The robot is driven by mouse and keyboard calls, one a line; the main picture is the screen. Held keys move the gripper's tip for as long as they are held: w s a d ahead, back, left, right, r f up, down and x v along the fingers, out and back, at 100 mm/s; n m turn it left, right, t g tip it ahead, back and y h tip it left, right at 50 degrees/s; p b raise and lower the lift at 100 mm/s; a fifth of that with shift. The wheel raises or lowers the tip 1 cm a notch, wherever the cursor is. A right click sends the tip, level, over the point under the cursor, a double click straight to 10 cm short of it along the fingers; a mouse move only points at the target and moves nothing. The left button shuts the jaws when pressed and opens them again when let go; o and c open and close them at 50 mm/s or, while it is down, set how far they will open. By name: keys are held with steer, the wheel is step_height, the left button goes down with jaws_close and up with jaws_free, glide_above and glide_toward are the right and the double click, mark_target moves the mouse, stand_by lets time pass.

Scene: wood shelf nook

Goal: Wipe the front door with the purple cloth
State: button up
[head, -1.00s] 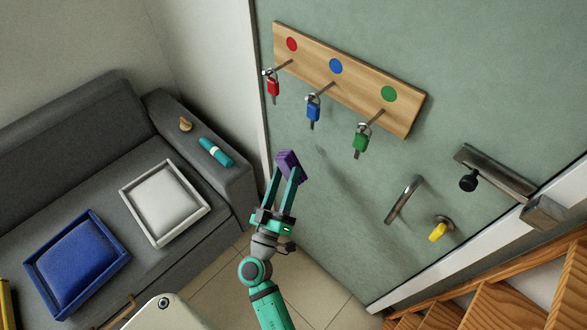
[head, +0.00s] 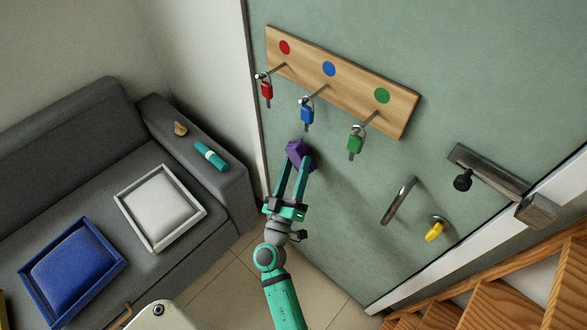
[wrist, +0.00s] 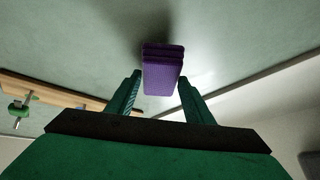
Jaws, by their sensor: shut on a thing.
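The purple cloth (head: 299,153) is a small folded block held at the tips of my gripper (head: 297,170). The fingers are shut on it, and it also shows between them in the wrist view (wrist: 162,72). The front door (head: 345,190) is a large grey-green panel filling the right of the head view. The cloth is at the door's face, below and left of the key board; in the wrist view its far end meets a dark shadow on the door (wrist: 80,45). I cannot tell for sure whether it touches.
A wooden key board (head: 340,82) with red, blue and green keys hangs above the cloth. A door handle (head: 398,200), a yellow key (head: 434,231) and a metal latch (head: 490,178) are to the right. A grey sofa (head: 75,125) stands left, wooden stairs (head: 490,300) lower right.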

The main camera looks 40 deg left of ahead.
mark_target(311, 173)
steer(key=shift+w+d, duration=0.15)
steer(key=shift+w, duration=0.3)
stand_by(0.5)
steer(key=shift+w, duration=0.4)
steer(key=shift+s+d, duration=0.1)
steer(key=shift+d, duration=1.85)
steer(key=shift+w+a, duration=0.15)
steer(key=shift+a, duration=0.85)
steer(key=shift+w+a, duration=0.15)
steer(key=shift+a, duration=0.8)
steer(key=shift+c, duration=0.4)
steer(key=s, duration=0.6)
steer(key=shift+a, duration=0.25)
